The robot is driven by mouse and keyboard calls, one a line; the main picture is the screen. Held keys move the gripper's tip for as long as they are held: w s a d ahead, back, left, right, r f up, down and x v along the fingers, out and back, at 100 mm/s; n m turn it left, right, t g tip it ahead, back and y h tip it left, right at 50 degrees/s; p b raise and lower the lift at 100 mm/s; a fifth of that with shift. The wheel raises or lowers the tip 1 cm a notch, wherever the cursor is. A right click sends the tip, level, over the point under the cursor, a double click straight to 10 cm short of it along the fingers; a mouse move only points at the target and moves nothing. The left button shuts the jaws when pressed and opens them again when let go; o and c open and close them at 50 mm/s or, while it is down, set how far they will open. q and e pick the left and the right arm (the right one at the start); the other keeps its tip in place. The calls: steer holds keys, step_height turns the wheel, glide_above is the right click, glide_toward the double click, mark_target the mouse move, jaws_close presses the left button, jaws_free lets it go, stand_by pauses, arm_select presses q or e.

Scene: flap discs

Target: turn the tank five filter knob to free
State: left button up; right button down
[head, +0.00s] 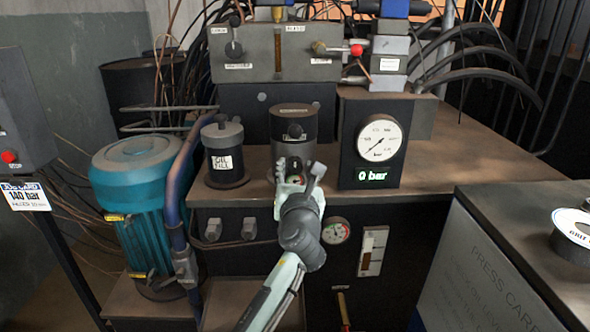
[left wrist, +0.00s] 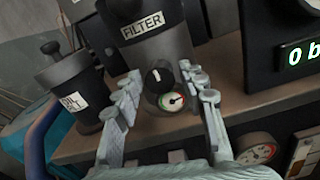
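The tank's filter (head: 293,122) is a dark grey cylinder at the back of the tank top; in the left wrist view it carries a white FILTER label (left wrist: 152,25). Below the label is a small black knob (left wrist: 158,77) with a white mark pointing roughly up. A small round dial (left wrist: 172,101) with a red and green band sits just under the knob. My left gripper (head: 291,168) is in front of the filter and hides its lower front in the head view. In the left wrist view its fingers (left wrist: 165,95) are spread on either side of the knob and dial, apparently empty. My right gripper is not in view.
A dark filler pot (head: 225,160) stands left of the filter, and a pressure gauge (head: 380,137) reading 0 bar stands right. A teal motor (head: 140,190) is at the left. A press cart (head: 500,260) is at the right. The tank top (head: 440,170) right of the gauge is bare.

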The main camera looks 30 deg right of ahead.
arm_select(q)
jaws_close()
steer(key=shift+n, duration=0.3)
steer(key=shift+n+p, duration=0.5)
steer(key=shift+n, duration=0.7)
steer(key=n, duration=0.2)
steer(key=shift+n, duration=0.9)
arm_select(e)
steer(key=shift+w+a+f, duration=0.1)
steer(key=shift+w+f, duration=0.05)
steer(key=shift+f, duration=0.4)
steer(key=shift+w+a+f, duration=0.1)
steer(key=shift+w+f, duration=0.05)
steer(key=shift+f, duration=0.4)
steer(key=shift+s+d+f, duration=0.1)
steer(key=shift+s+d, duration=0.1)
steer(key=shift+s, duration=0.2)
